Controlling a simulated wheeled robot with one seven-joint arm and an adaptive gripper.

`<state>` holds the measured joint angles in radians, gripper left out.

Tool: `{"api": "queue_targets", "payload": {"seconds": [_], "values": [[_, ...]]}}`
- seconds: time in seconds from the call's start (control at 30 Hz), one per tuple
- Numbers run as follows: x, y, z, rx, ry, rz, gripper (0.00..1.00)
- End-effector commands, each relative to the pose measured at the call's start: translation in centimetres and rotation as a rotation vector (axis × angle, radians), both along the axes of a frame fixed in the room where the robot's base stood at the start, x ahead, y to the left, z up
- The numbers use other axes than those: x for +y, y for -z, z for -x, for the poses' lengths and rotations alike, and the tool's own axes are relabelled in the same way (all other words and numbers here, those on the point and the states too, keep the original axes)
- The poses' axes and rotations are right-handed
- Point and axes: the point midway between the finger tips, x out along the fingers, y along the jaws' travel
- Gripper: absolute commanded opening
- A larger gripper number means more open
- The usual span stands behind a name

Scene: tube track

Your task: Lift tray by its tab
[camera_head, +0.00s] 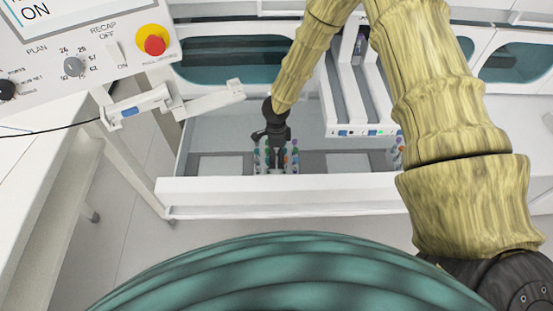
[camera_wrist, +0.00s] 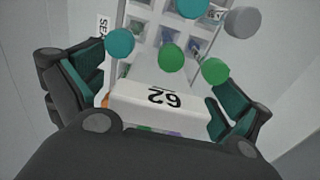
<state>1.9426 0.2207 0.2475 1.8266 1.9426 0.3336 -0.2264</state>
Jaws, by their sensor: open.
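The tray (camera_wrist: 141,30) is a light rack with several capped tubes in its compartments. Its white tab (camera_wrist: 158,105), marked with an upside-down "62", shows in the wrist view between the two fingers of my gripper (camera_wrist: 158,98). The fingers stand apart on either side of the tab, with a gap to the tab on each side. In the head view my gripper (camera_head: 277,150) points down into the open drawer, over a rack of tubes (camera_head: 290,158). The arm hides part of that rack.
The white drawer front (camera_head: 290,190) stands close in front of the rack. A white panel module (camera_head: 358,90) hangs to the right, with more tubes (camera_head: 397,152) beside it. A control box (camera_head: 85,50) with a red button and a white bracket (camera_head: 205,98) are at the left.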

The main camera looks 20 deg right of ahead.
Motion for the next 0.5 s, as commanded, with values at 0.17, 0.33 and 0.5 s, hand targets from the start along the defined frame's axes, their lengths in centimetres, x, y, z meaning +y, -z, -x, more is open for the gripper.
{"api": "queue_targets", "payload": {"seconds": [0.17,0.33,0.5], "values": [[0.01,0.02,0.00,0.000,0.000,0.000,1.00],[-0.01,0.01,0.01,0.000,0.000,0.000,0.73],[-0.01,-0.05,-0.02,0.000,0.001,0.000,0.62]]}}
